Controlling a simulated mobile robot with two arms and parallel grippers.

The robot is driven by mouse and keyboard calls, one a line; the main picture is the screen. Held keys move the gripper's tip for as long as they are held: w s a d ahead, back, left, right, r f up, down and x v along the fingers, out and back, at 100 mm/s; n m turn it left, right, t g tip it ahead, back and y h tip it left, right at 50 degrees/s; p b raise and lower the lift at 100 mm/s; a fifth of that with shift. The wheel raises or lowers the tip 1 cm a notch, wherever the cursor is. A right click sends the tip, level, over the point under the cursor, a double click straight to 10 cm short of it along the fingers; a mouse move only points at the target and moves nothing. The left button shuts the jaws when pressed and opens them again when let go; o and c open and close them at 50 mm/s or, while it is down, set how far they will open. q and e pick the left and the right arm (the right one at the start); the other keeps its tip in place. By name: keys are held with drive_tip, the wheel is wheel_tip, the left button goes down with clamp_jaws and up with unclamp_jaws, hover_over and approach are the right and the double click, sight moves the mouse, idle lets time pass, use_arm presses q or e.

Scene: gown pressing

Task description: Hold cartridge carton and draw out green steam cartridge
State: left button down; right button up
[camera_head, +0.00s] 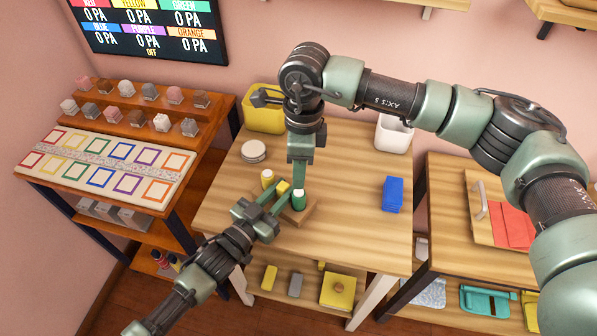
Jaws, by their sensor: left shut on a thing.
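The green steam cartridge (299,203), with a pale top, stands upright at the small brown cartridge carton (304,218) on the middle table. A yellow cartridge (267,178) and another yellow piece (283,187) are just to its left. My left gripper (281,203) comes in from the lower left and is shut on the carton, its fingers partly covering it. My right gripper (301,183) points straight down just above the green cartridge. Its fingers show edge-on, so their gap and any contact with the cartridge cannot be made out.
The wooden table (350,225) also bears a stack of white discs (253,151), a yellow bin (262,118), a white bin (393,135) and a blue stack (392,194). A rack with a colored-square board (108,167) stands left. The table's front right is clear.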

sight(301, 193)
drive_tip(key=shift+w+d+r+n+y, duration=0.1)
drive_tip(key=shift+d+r+n+y, duration=0.2)
drive_tip(key=w+d+r+n+g+y, duration=0.1)
drive_tip(key=d+r+n+y, duration=0.2)
drive_tip(key=d, duration=0.2)
drive_tip(key=x, duration=1.1)
drive_tip(key=shift+w+a+f, duration=0.1)
drive_tip(key=shift+a+f, duration=0.2)
drive_tip(key=shift+a, duration=0.1)
clamp_jaws()
